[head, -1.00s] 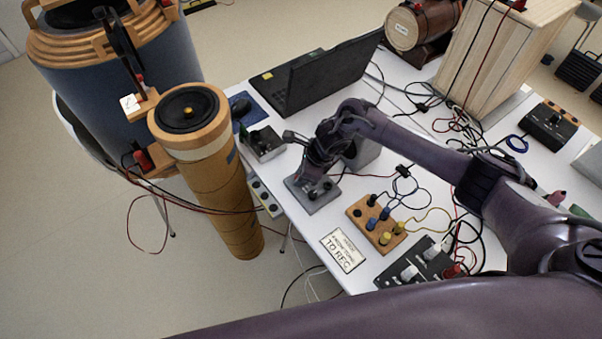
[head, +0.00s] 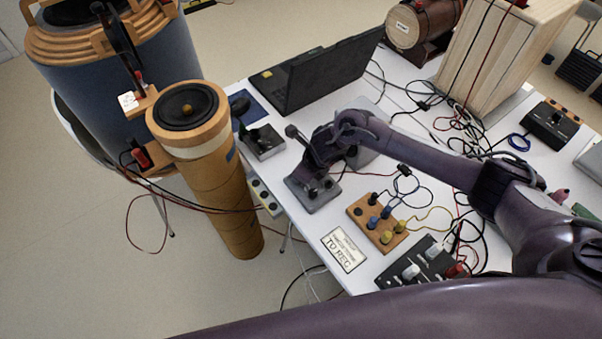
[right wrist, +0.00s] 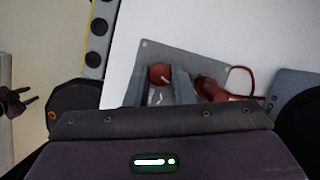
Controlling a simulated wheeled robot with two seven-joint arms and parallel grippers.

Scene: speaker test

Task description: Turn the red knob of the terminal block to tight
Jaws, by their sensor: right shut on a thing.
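The terminal block is a small grey plate (head: 322,200) near the table's left edge. In the right wrist view the grey plate (right wrist: 190,58) carries a round red knob (right wrist: 159,73) and a second red terminal (right wrist: 210,88) with a red wire. My right gripper (right wrist: 163,86) has one finger on each side of the round knob and is shut on it. In the head view my right gripper (head: 318,183) is over the plate and hides much of it. The knob's marking cannot be read. My left gripper cannot be made out.
A wooden board with coloured terminals (head: 366,211), a white label card (head: 343,249) and a black panel (head: 395,277) lie nearby. A small dark switch device (head: 268,153) and a laptop (head: 325,75) stand behind. A tall cardboard tube (head: 215,185) with a speaker stands off the table.

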